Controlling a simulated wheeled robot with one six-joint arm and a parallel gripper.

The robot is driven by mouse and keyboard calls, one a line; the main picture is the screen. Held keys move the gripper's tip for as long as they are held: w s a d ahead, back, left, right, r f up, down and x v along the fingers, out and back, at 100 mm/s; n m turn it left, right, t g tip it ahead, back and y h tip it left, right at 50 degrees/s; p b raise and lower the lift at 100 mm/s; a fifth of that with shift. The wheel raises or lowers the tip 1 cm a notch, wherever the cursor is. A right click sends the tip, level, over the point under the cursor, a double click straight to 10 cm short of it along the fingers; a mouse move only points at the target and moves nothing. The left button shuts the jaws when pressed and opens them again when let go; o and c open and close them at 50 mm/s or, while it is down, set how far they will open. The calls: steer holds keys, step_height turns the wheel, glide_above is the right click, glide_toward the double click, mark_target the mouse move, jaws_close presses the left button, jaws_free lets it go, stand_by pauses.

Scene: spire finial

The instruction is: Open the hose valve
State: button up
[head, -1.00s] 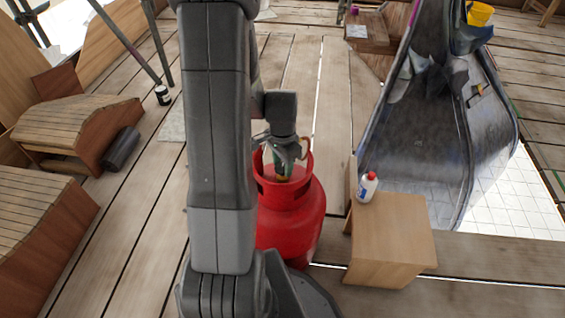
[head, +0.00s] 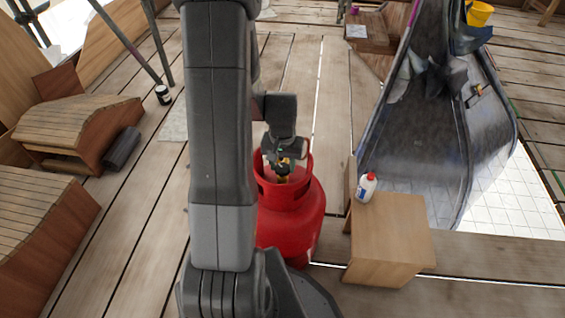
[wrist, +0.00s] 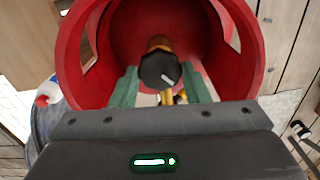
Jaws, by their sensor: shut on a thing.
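The red gas cylinder (head: 290,222) stands upright on the plank floor, partly hidden behind my arm in the head view. In the wrist view its open red collar (wrist: 75,60) surrounds a brass valve with a black knob (wrist: 158,68). The knob has a white mark pointing to the lower right. My gripper (wrist: 160,86) reaches into the collar from above, with a green finger on each side of the knob, shut on it. In the head view my gripper (head: 283,165) is over the cylinder's top, and the finger contact is too small to make out.
A wooden stool (head: 390,238) with a white red-capped bottle (head: 367,187) stands right of the cylinder. Behind it is a dark chute (head: 425,130) beside a floor opening. Wooden steps (head: 75,130) and a dark roll (head: 122,148) lie left. The planks between are clear.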

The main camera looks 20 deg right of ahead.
mark_target(283, 168)
steer(key=shift+n, duration=1.9)
steer(key=o, duration=1)
step_height(283, 168, up, 14)
steer(key=p, duration=0.4)
steer(key=shift+f, duration=0.1)
